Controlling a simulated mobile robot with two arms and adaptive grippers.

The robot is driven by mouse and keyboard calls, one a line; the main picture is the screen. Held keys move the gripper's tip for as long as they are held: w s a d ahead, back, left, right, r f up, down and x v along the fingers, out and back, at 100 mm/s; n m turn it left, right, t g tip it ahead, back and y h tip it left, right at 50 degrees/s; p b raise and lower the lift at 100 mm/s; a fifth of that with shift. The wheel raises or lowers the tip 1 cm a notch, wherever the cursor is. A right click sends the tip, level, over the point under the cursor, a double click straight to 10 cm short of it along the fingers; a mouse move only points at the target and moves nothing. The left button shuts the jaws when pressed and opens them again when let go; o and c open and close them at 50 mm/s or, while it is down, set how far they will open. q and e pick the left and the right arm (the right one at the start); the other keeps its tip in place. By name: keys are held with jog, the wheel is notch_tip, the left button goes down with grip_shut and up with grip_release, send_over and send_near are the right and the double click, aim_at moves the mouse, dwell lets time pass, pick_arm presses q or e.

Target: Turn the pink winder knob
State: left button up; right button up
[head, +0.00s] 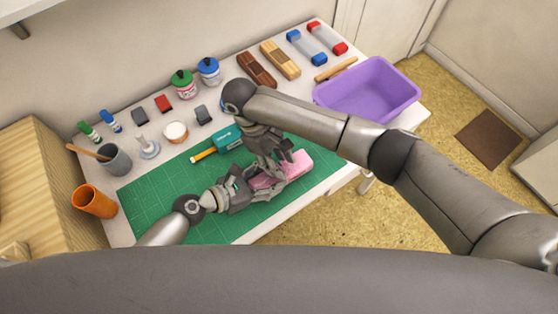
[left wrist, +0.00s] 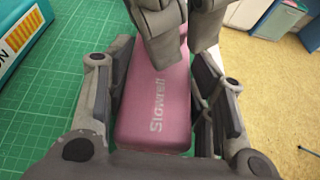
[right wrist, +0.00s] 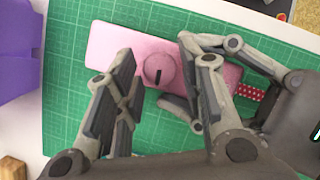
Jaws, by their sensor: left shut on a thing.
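The pink winder (head: 291,167) lies on the green mat and is a long pink block. Its round pink knob (right wrist: 159,70), with a black mark, faces up in the right wrist view. White lettering shows on the winder (left wrist: 158,110) in the left wrist view. My left gripper (left wrist: 158,95) is shut on the winder's body, one finger along each side. My right gripper (right wrist: 165,66) is open above the knob, its fingers on either side. I cannot tell whether they touch it. In the head view my right gripper (head: 277,160) hides the knob.
A purple bin (head: 369,118) stands at the table's right end. Cups, jars and stamps line the back. The mat's left part is clear.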

jog(key=shift+d+f, duration=0.1)
jog(key=shift+f, duration=0.15)
jog(key=c, duration=0.7)
jog(key=m+g+y, duration=0.1)
jog(key=m, duration=0.3)
jog(key=shift+m, duration=0.4)
jog(key=shift+c, duration=0.2)
jog(key=o, duration=0.7)
jog(key=shift+o, duration=0.2)
jog(key=shift+w, duration=0.1)
